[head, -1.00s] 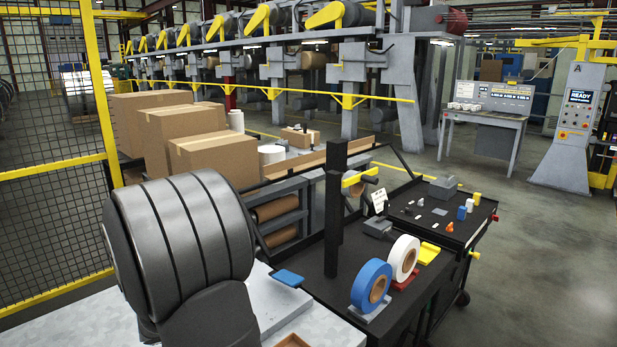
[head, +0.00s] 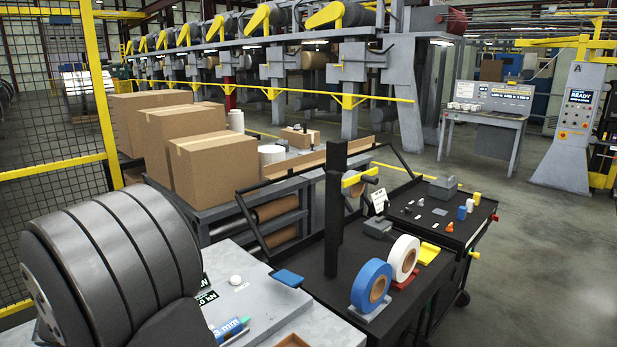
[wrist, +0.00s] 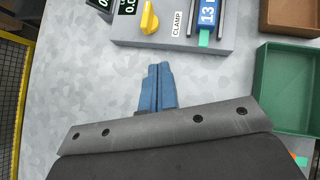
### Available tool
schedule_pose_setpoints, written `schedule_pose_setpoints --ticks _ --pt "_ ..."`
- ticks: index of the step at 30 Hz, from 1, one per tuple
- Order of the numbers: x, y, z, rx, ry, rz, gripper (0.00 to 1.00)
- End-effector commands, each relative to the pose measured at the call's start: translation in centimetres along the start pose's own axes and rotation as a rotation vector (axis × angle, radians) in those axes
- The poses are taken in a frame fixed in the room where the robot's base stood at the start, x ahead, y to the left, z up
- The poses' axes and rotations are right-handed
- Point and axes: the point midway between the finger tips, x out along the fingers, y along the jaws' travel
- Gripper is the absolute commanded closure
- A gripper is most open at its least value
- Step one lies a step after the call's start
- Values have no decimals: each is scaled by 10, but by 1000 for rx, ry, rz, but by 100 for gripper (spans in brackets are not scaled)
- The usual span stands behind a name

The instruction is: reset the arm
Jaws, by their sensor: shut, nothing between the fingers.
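My gripper (wrist: 157,70) shows in the wrist view with its two blue fingers together and nothing between them. It is over the pale mottled steel worktop (wrist: 85,70). A grey panel (wrist: 215,36) with a yellow knob (wrist: 149,18) and a CLAMP label lies beyond the fingertips, apart from them in the picture. In the head view the large dark ribbed body of my arm fills the lower left. The gripper itself does not show there.
A green tray (wrist: 262,95) and a brown tray (wrist: 266,25) are at the wrist view's right. A yellow-framed mesh fence (head: 55,172) stands left. A black cart (head: 318,262) holds blue tape (head: 366,278) and white tape (head: 401,252). Cardboard boxes (head: 215,170) stand behind.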

Motion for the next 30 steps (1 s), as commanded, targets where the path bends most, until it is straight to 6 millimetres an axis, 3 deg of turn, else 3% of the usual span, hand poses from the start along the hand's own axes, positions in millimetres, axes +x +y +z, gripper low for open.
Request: schedule_pose_setpoints --ticks 4,12,24,25,30 --pt "-30 0 0 -1 0 4 100" --pt "-15 -14 13 233 111 -47 100" --pt "-12 -16 16 286 135 -57 100" --pt "-12 -16 15 286 135 -57 98" --pt "-12 -16 15 285 134 -56 65"
